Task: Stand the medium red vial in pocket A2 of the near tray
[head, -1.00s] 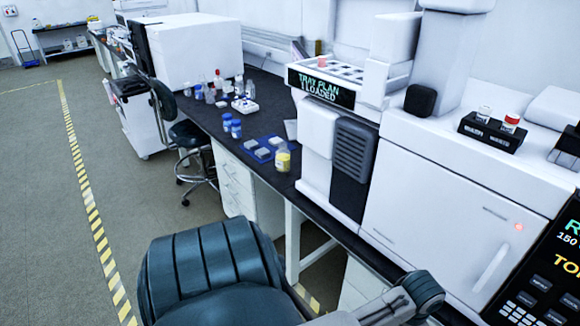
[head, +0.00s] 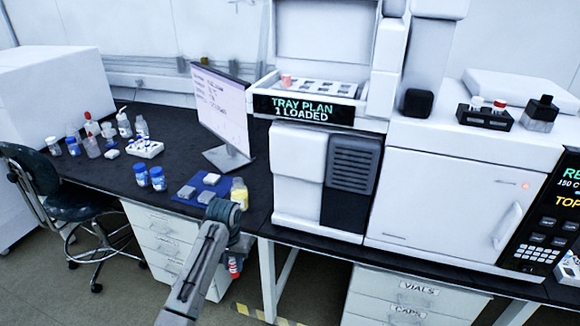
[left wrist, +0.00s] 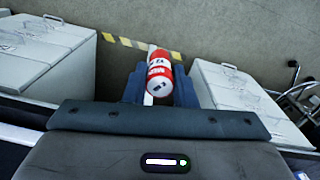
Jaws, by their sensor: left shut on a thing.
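My left gripper (head: 235,252) hangs in front of the bench edge, seen from behind its arm. It is shut on a red vial (head: 233,267), which shows below the jaws. In the left wrist view the red vial (left wrist: 158,74), with white bands and print, sits between the two blue fingers (left wrist: 160,88). A pale tray with dark pockets (head: 345,96) lies on the instrument behind the "TRAY PLAN 1 LOADED" display (head: 305,109). A pinkish-red vial (head: 286,80) stands at its left end. Pocket labels are not legible. My right gripper is not in view.
A monitor (head: 220,110), blue-capped jars (head: 158,178), a yellow bottle (head: 239,193) and a blue mat (head: 221,186) stand on the bench. A black rack (head: 484,118) with white- and red-topped vials sits on the right instrument. Drawers (head: 160,235) lie under the bench.

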